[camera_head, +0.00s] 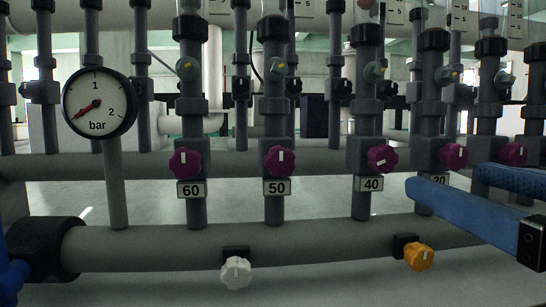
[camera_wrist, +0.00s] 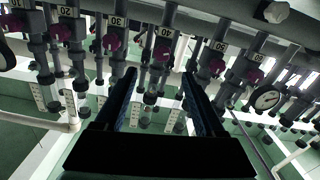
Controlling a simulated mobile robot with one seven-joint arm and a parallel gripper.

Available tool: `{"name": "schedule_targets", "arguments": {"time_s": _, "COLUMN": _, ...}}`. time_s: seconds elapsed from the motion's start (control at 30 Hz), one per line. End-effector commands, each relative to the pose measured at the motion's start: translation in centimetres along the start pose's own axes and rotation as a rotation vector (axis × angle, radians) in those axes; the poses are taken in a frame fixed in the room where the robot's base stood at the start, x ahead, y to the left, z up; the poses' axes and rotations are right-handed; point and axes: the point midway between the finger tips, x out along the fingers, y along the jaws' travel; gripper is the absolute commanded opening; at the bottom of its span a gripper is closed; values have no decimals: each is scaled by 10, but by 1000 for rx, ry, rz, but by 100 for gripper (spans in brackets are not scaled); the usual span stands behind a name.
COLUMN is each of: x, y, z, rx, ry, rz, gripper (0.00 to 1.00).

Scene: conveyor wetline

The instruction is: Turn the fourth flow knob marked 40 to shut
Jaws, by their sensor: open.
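The knob marked 40 (camera_head: 381,157) is a purple fluted knob on a grey vertical pipe, above its label plate 40 (camera_head: 371,184). Its white mark is tilted, nearer level than upright. My gripper (camera_head: 446,181) has two long blue fingers, entering from the right, open and empty. In the head view the fingertips are right of the 40 knob, and the lower one partly covers the 30 label. In the wrist view, my gripper (camera_wrist: 158,74) is spread, and the 40 knob (camera_wrist: 162,50) appears beyond the tips, between them, apart from both.
Purple knobs 60 (camera_head: 184,161) and 50 (camera_head: 278,159) have upright white marks; knob 30 (camera_head: 453,156) has a slightly tilted one. A white knob (camera_head: 236,272) and an orange knob (camera_head: 419,257) sit below on the thick pipe. A pressure gauge (camera_head: 99,104) stands at left.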

Motion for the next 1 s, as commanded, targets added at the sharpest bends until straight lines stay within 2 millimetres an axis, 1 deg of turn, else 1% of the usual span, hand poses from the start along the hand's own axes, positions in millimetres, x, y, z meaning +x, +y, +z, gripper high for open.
{"name": "schedule_targets", "arguments": {"time_s": 0.03, "x": 7, "y": -3, "z": 0, "rx": 2, "ry": 0, "rz": -8, "gripper": 72}}
{"name": "schedule_targets", "arguments": {"time_s": 0.27, "x": 28, "y": -2, "z": 0, "rx": 1, "ry": 4, "rz": -6, "gripper": 72}}
{"name": "schedule_targets", "arguments": {"time_s": 0.47, "x": 53, "y": -2, "z": 0, "rx": 3, "ry": 1, "rz": -7, "gripper": 72}}
{"name": "schedule_targets", "arguments": {"time_s": 0.6, "x": 77, "y": -1, "z": -3, "rx": 2, "ry": -5, "rz": -5, "gripper": 72}}
{"name": "schedule_targets", "arguments": {"time_s": 0.7, "x": 91, "y": -1, "z": -3, "rx": 1, "ry": -4, "rz": -4, "gripper": 72}}
{"name": "schedule_targets", "arguments": {"time_s": 0.83, "x": 103, "y": -1, "z": -1, "rx": 1, "ry": -3, "rz": -3, "gripper": 72}}
{"name": "schedule_targets", "arguments": {"time_s": 1.0, "x": 108, "y": 0, "z": 0, "rx": 0, "ry": -1, "rz": 0, "gripper": 72}}
